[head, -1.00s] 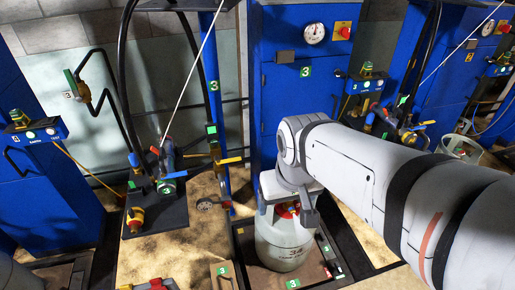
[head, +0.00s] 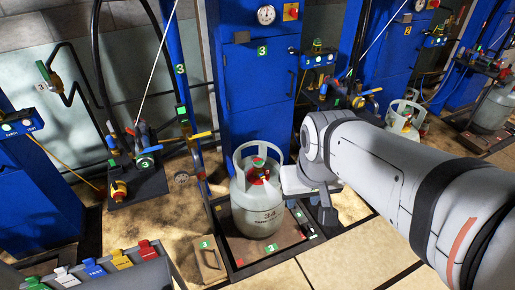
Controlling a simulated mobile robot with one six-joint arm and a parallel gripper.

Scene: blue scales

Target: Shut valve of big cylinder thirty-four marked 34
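The big grey cylinder marked 34 (head: 256,205) stands upright on a low dark scale platform (head: 235,262) in front of the blue cabinet numbered 3.
The blue cabinet (head: 250,90) stands behind the cylinder. A stand with hoses and valves (head: 140,165) is left of the cylinder. Another grey cylinder (head: 405,120) stands at the right. Floor at lower right is clear.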

